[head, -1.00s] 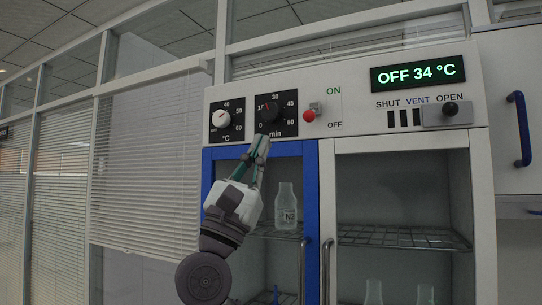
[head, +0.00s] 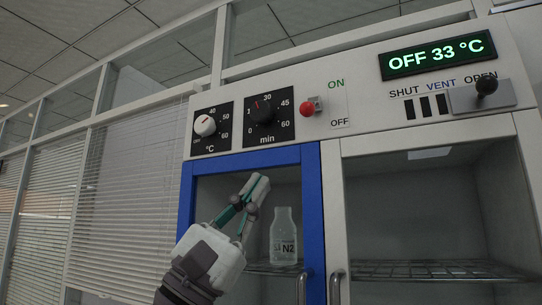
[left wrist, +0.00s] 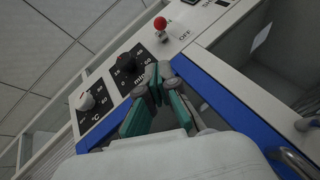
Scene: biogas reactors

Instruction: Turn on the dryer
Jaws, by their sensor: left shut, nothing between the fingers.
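The dryer's white panel carries a green display (head: 438,54) reading "OFF 33 °C". A red-tipped switch (head: 307,109) sits between the words ON and OFF; it also shows in the left wrist view (left wrist: 160,24). Left of it are a black minute dial (head: 262,112) and a white temperature dial (head: 205,126), both also in the left wrist view (left wrist: 127,62). My left gripper (head: 260,183) is shut and empty, in front of the blue-framed door, below the minute dial and apart from the switch. My right gripper is not in view.
A vent slider with a black knob (head: 487,86) stands at OPEN on the panel's right. A bottle marked N2 (head: 284,238) stands on the shelf behind the blue-framed door (head: 313,220). Vertical door handles (head: 336,287) stick out below. Window blinds are at left.

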